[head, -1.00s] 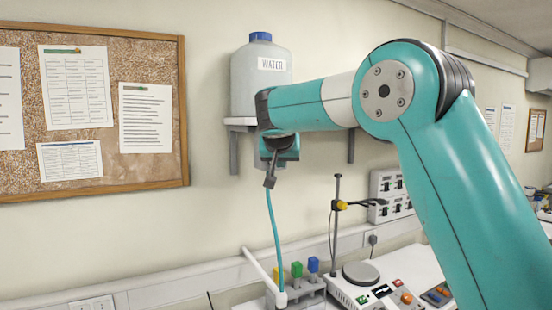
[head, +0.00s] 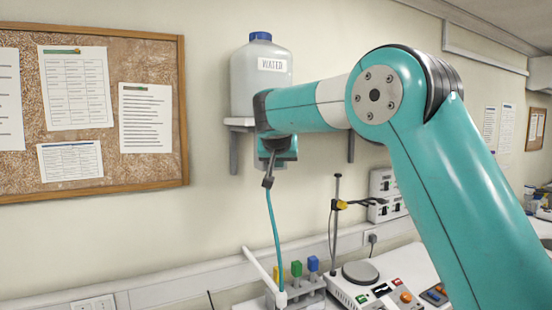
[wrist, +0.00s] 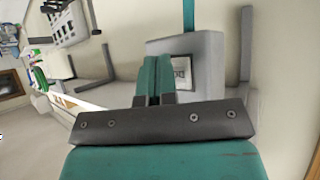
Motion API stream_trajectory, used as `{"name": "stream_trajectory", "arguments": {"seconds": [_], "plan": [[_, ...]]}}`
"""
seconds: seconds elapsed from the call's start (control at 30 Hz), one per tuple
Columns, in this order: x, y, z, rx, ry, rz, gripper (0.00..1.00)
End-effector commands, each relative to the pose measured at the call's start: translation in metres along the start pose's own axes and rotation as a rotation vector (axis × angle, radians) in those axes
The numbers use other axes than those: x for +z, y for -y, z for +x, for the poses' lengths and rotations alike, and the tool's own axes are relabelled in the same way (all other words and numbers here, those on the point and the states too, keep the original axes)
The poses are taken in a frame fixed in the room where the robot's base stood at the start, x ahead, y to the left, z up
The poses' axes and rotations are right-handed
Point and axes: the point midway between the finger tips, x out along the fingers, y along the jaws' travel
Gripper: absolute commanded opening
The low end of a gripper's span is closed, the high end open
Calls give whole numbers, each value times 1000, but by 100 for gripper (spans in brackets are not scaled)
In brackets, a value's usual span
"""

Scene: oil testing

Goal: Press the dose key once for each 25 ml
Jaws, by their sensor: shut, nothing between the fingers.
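My gripper (wrist: 153,78) is shut and empty; its two teal fingers lie side by side in the wrist view. They point at a grey box (wrist: 205,50) with a small light panel (wrist: 182,74) and overlap part of the box; I cannot tell whether they touch it. The dose key cannot be made out. In the head view my gripper end (head: 279,153) is just below the shelf with the WATER container (head: 262,80).
The wall shelf (head: 240,123) and its bracket (head: 234,155) are close to my arm. Below are yellow, green and blue blocks (head: 297,268), a stand (head: 335,215) and a panel with a round plate (head: 361,273). A cork board (head: 183,110) hangs left.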

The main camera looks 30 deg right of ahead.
Motion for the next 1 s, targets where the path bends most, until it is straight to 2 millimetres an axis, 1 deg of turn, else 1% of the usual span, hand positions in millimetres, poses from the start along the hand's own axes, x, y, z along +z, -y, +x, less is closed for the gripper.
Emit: {"name": "stream_trajectory", "arguments": {"seconds": [0.33, 0.6, 1.0], "plan": [[3, -2, -2, -1, -1, 0, 0], [10, -8, -11, -1, -1, -1, 0], [12, -11, -14, -1, -1, 0, 0]]}}
